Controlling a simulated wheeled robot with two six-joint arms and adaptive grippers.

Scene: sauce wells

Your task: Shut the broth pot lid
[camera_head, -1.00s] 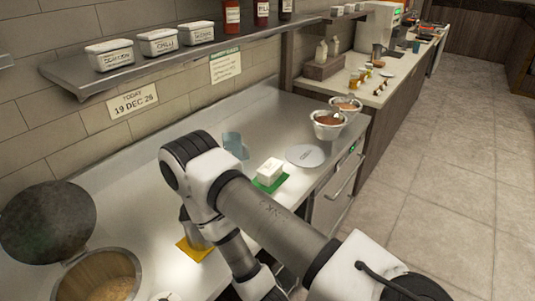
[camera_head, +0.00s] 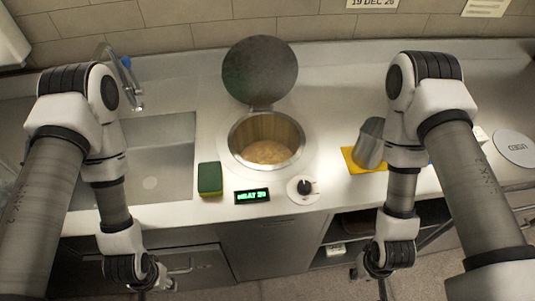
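The broth pot (camera_head: 239,152) is set into the counter at the middle of the view, with light brown contents inside. Its round dark lid (camera_head: 260,68) stands raised open on a hinge at the pot's back edge. My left gripper (camera_head: 152,285) hangs low at the bottom left, in front of the counter and well away from the lid; its fingers are small and dark. My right gripper (camera_head: 372,283) hangs low at the lower right, also in front of the counter and apart from the pot. Neither gripper touches the lid.
A green and yellow sponge (camera_head: 210,179), a lit display (camera_head: 252,197) and a dial (camera_head: 304,187) sit in front of the pot. A sink (camera_head: 160,150) lies left.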

